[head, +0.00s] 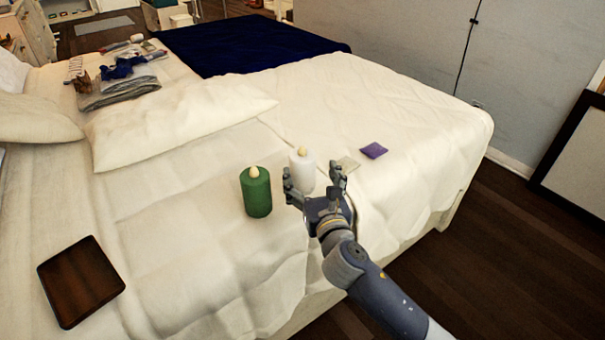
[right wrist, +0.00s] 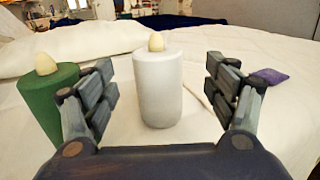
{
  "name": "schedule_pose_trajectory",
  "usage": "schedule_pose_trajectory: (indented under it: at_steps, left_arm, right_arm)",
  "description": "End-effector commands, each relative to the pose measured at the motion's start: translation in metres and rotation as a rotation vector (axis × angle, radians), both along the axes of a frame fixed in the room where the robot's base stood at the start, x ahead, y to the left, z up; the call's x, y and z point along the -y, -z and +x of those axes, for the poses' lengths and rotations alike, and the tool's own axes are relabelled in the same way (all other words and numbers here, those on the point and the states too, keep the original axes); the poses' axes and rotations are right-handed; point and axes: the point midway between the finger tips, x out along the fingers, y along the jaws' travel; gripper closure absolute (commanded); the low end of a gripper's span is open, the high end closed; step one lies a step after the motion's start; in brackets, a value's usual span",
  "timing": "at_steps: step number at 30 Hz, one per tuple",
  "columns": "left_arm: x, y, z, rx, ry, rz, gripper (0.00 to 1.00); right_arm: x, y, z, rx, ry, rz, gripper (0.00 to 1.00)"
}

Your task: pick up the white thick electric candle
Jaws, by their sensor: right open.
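The white thick electric candle (head: 302,170) stands upright on the bed, with a cream flame tip on top. In the right wrist view the white candle (right wrist: 158,90) is centred between the fingers, with a gap on each side. My right gripper (head: 316,182) is open and empty, its fingers pointing at the candle from the near side; its fingers also show in the right wrist view (right wrist: 158,92). In the head view it partly hides the candle's lower part. My left gripper is not in view.
A green candle (head: 256,192) stands close to the left of the white one, near the gripper's left finger. A purple cloth (head: 373,150) lies to the right. A dark brown box (head: 80,281) lies at the left. A pillow (head: 175,127) and folded clothes (head: 118,91) are further back.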

Motion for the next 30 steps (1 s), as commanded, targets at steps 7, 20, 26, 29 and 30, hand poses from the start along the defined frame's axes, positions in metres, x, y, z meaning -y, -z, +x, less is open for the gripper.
schedule_pose_trajectory:
  at_steps: [7,20,26,29,30]
  left_arm:
    - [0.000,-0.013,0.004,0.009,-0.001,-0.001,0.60]
    - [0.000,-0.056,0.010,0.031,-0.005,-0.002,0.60]
    - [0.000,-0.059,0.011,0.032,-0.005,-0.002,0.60]
    - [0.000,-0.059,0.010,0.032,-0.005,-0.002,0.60]
    - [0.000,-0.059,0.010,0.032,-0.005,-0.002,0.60]
  right_arm:
    - [-0.006,0.000,0.021,-0.001,0.000,0.003,0.21]
    - [-0.020,-0.001,0.067,-0.002,0.000,0.005,0.21]
    - [-0.020,-0.002,0.068,-0.003,0.000,0.003,0.21]
    - [-0.020,-0.002,0.068,-0.003,0.000,0.003,0.28]
    - [-0.020,-0.002,0.068,-0.003,0.000,0.003,0.37]
